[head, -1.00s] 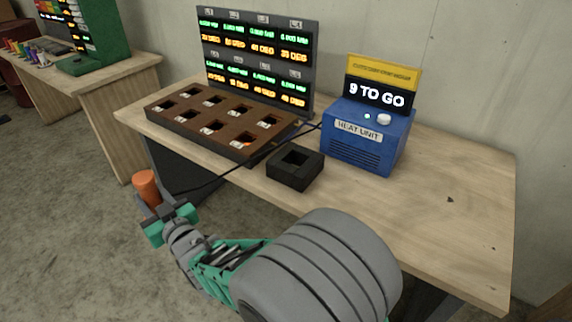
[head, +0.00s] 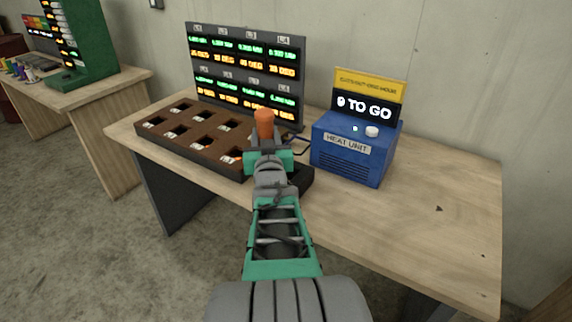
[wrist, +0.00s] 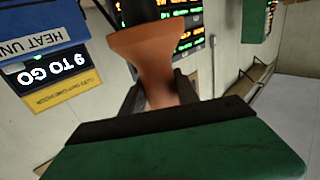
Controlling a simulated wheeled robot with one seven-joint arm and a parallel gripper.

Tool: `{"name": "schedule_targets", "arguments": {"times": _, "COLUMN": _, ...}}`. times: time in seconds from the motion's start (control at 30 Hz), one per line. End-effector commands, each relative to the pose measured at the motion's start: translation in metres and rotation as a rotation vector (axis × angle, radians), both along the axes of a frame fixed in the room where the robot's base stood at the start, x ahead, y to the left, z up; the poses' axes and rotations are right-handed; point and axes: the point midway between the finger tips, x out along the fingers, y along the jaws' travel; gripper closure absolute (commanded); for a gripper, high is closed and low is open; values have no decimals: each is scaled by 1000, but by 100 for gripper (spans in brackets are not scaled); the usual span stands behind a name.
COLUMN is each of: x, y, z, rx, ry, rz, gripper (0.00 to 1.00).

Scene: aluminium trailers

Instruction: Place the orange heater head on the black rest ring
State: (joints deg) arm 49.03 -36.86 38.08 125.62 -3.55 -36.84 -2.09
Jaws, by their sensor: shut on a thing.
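My gripper (head: 265,140) is shut on the orange heater head (head: 264,122), which stands up above its fingers. In the wrist view the heater head (wrist: 152,60) flares wide at one end and is held between the dark fingers. The gripper is in front of the display board, above the table's front half. The black rest ring (head: 300,180) is mostly hidden behind my arm in the head view; only its right part shows. How high the heater head is above the ring I cannot tell.
A brown tray (head: 158,138) with several square sockets lies left of my arm. The blue heat unit (head: 345,165) with a "9 TO GO" sign (head: 366,109) stands to the right. A display board (head: 245,65) stands behind. The table's right side (head: 430,210) is mostly free.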

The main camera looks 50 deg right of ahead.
Motion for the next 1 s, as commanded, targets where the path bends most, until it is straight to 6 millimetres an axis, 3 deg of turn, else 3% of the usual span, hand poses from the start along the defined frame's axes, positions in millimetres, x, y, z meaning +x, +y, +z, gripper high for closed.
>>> {"name": "schedule_targets", "arguments": {"times": 0.03, "x": -1, "y": -17, "z": -11, "rx": -3, "ry": -4, "rz": -8, "gripper": 100}}
{"name": "schedule_targets", "arguments": {"times": 0.2, "x": 6, "y": -59, "z": -30, "rx": -5, "ry": -5, "rz": -4, "gripper": 100}}
{"name": "schedule_targets", "arguments": {"times": 0.4, "x": 12, "y": -88, "z": -67, "rx": -6, "ry": -5, "rz": 1, "gripper": 100}}
{"name": "schedule_targets", "arguments": {"times": 0.6, "x": 14, "y": -101, "z": -78, "rx": -8, "ry": -6, "rz": 2, "gripper": 100}}
{"name": "schedule_targets", "arguments": {"times": 0.8, "x": 14, "y": -105, "z": -111, "rx": -6, "ry": -6, "rz": 2, "gripper": 100}}
{"name": "schedule_targets", "arguments": {"times": 1.0, "x": 14, "y": -105, "z": -111, "rx": -8, "ry": -6, "rz": 2, "gripper": 100}}
